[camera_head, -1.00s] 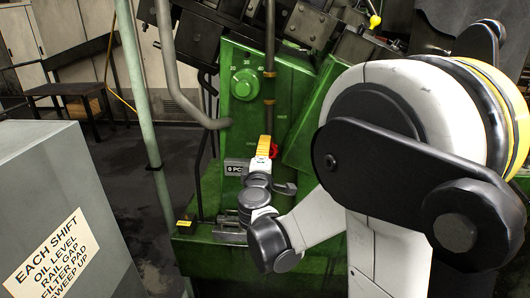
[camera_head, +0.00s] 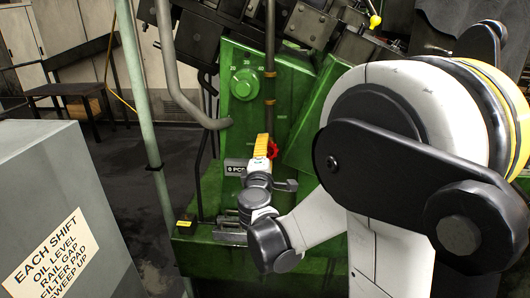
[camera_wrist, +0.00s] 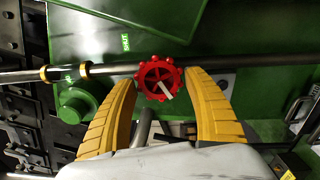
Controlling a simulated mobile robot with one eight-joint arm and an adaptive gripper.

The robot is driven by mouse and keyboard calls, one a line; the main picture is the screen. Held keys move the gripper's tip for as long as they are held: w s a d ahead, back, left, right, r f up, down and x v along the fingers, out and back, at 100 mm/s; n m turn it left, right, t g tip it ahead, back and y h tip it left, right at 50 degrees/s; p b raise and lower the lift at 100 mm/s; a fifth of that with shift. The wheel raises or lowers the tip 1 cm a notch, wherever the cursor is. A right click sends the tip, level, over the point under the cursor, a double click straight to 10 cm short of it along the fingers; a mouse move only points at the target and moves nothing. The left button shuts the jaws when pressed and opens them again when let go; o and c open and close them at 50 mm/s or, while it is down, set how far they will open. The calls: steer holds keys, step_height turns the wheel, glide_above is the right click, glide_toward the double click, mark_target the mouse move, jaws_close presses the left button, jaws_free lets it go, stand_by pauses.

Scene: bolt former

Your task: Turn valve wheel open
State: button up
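The red valve wheel (camera_wrist: 154,91) has a toothed rim and a pale mark on its lower right; it sits in front of a dark horizontal pipe in the wrist view. In the head view the wheel (camera_head: 273,149) shows just right of my gripper (camera_head: 262,146), partly hidden by its yellow finger. In the wrist view my gripper (camera_wrist: 160,72) is open, with one yellow finger on each side of the wheel. A narrow gap shows between each finger and the rim; I cannot tell how deep the fingertips reach.
The green machine (camera_head: 215,262) stands behind the wheel, with a green dial (camera_head: 246,85) above it and a vertical pipe (camera_head: 270,50) over the wheel. A pale green post (camera_head: 142,100) stands left. A grey cabinet (camera_head: 60,160) with a sign fills the lower left.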

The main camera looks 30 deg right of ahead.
steer(key=shift+a, duration=0.1)
steer(key=v, duration=1.2)
steer(key=s+f+m+g+y, duration=0.4)
steer(key=s+f+m+g, duration=0.25)
steer(key=s+m, duration=0.25)
steer(key=s+a+f+m+g+y, duration=0.1)
steer(key=s+a+f+m+y, duration=0.1)
steer(key=s+a+y, duration=0.4)
steer(key=s+a+m, duration=0.1)
steer(key=a, duration=0.3)
steer(key=shift+s+m, duration=0.3)
steer(key=shift+s, duration=0.1)
steer(key=shift+a, duration=0.1)
stand_by(0.5)
